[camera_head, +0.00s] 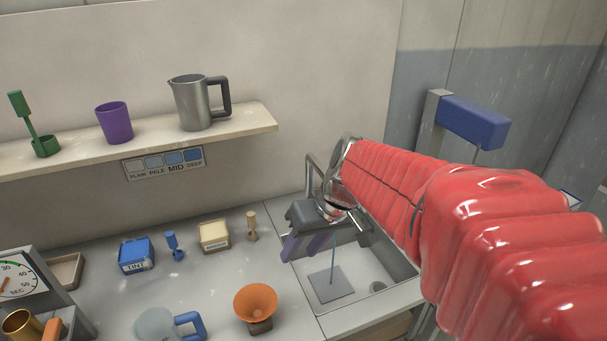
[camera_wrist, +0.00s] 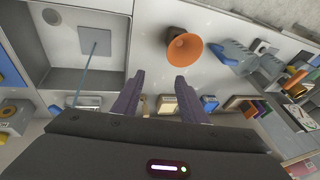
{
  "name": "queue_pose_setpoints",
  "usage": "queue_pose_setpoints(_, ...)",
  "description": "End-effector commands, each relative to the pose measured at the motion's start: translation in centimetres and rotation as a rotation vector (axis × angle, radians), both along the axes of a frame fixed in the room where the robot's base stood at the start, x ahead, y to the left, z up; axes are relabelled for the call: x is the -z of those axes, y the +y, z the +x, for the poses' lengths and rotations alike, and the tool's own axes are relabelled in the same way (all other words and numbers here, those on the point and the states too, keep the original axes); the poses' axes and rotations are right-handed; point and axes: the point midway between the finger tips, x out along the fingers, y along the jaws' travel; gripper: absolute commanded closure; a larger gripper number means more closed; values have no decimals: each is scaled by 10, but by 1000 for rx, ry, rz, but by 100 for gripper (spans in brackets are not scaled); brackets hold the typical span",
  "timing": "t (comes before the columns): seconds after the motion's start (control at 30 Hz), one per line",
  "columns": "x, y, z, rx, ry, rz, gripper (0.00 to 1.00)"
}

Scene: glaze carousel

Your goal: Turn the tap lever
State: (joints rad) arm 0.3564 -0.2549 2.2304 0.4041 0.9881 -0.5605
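A grey tap (camera_head: 310,175) rises at the back of the sink (camera_head: 391,267) in the head view, partly behind my gripper. I cannot make out its lever; my gripper and arm cover that area. My gripper (camera_head: 302,252) hangs beside the tap, over the sink's left edge, with its purple fingers pointing down. In the wrist view my gripper (camera_wrist: 159,79) has its fingers apart with nothing between them. A thin blue line stands above a grey square plate (camera_head: 332,284) in the sink; I cannot tell whether it is water or a rod.
An orange funnel (camera_head: 256,303), blue-handled jug (camera_head: 158,324), blue box (camera_head: 136,255) and cream box (camera_head: 214,237) stand on the counter. The shelf (camera_head: 245,122) holds a metal pitcher (camera_head: 193,103) and purple cup (camera_head: 114,122). A blue block (camera_head: 472,122) juts out at right.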

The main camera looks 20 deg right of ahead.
Motion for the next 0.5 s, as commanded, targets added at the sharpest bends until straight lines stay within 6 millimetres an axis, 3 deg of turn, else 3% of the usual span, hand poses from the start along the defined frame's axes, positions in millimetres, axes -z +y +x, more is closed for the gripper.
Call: queue_pose_setpoints(0.5, 44, -96, 76, 3, -69, 215, 61)
